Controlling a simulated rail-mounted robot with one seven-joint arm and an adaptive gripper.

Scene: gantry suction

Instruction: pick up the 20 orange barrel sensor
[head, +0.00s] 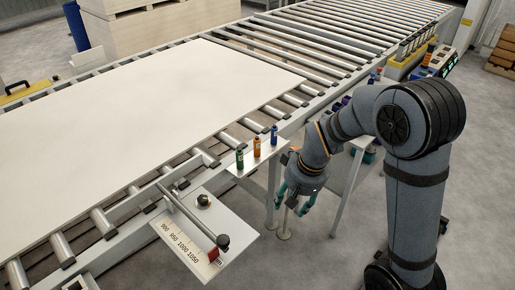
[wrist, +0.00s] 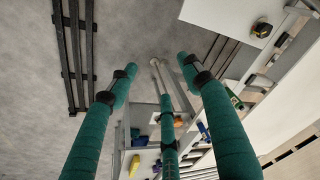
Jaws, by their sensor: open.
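The orange barrel sensor (head: 257,147) stands upright on a small white shelf (head: 246,168) beside the conveyor, in the head view. It is in the middle, between a green barrel sensor (head: 240,159) and a blue one (head: 274,134). My gripper (head: 296,203) hangs right of and below this shelf, clear of the sensors. Its three teal fingers are spread open and empty in the wrist view (wrist: 157,75). There the green sensor (wrist: 235,99) shows beside the right finger. I cannot pick out the orange sensor for certain there.
A large pale board (head: 150,105) lies on the roller conveyor (head: 310,45). A white plate with a scale and a dark knob (head: 204,201) juts out at the front. Shelf legs (head: 349,190) stand close to my gripper. The grey floor at lower right is open.

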